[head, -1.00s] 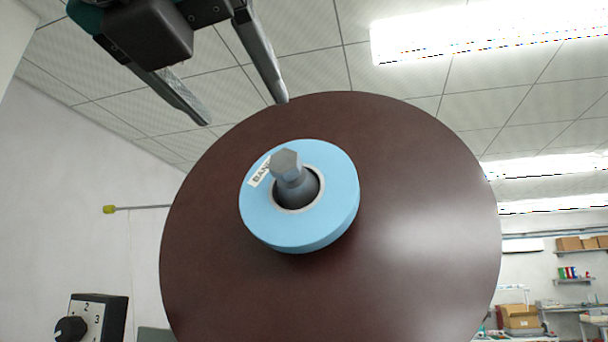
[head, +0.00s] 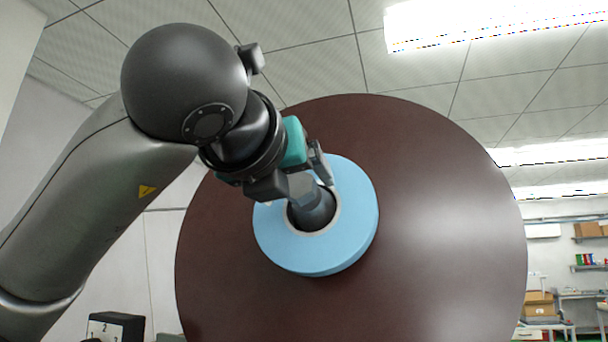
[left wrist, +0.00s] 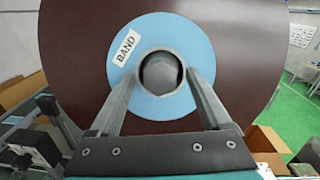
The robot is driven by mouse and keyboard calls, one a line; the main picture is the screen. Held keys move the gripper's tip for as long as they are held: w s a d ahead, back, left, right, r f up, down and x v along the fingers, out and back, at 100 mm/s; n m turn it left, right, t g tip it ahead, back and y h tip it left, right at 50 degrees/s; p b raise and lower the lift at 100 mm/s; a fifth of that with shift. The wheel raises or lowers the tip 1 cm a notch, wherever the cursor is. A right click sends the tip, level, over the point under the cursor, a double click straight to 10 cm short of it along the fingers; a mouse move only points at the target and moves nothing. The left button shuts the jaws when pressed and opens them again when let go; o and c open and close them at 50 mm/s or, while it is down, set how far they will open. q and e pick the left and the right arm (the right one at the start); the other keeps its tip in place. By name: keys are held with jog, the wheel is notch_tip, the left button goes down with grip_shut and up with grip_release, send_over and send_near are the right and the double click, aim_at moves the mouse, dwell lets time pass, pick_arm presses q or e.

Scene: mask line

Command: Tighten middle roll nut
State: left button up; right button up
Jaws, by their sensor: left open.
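The roll is a large dark brown disc (head: 450,230) with a light blue hub ring (head: 345,240) at its centre, labelled BAND in the left wrist view (left wrist: 118,50). The grey nut (head: 303,188) sits on a dark rounded shaft end at the ring's centre. My left gripper (head: 299,182) is at the hub, partly hiding the nut. In the left wrist view, its open fingers (left wrist: 162,76) reach either side of the round grey centre piece (left wrist: 160,73). Whether they touch the nut I cannot tell. My right gripper is not in view.
A black switch box with numbers (head: 116,326) is at the lower left. Shelves and cardboard boxes (head: 540,304) stand far off at the right. Green floor (left wrist: 300,95) shows beside the roll in the left wrist view. The space right of the disc is free.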

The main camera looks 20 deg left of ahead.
pick_arm(q)
jog(key=shift+w, duration=0.2)
grip_shut()
dwell(0.6)
